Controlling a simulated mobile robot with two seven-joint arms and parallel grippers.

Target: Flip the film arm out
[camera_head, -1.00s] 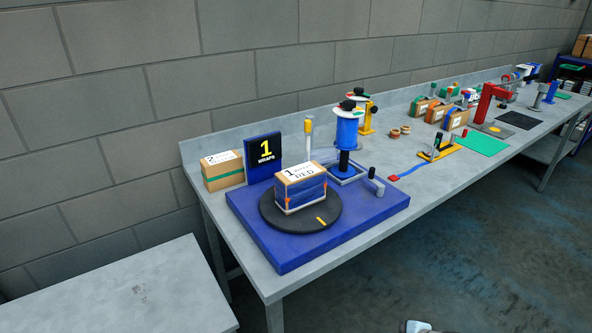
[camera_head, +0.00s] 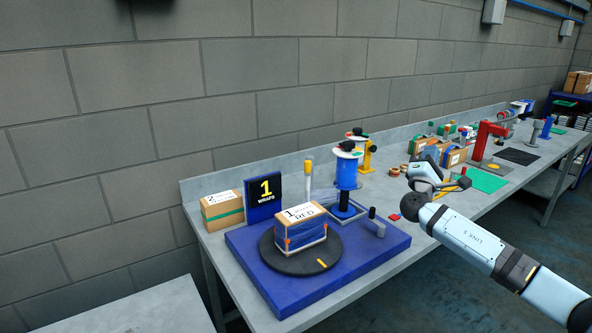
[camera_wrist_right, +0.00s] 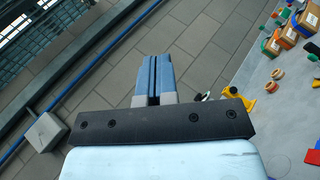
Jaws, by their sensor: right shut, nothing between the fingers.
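The film station is a blue base (camera_head: 377,250) with a dark round turntable (camera_head: 290,262). A box labelled RED (camera_head: 301,229), wrapped with blue film around its sides, sits on the turntable. Behind it stands the blue film roll (camera_head: 346,174), upright on a black post, with a grey arm frame (camera_head: 358,212) at its foot. My left gripper is out of view.
A "1 WRAPS" sign (camera_head: 264,199) and a second box (camera_head: 222,210) stand left of the roll. A yellow stand (camera_head: 367,156) is behind it. A red arm device (camera_head: 487,137) and green mat (camera_head: 486,181) lie farther right. The wall runs close behind the bench.

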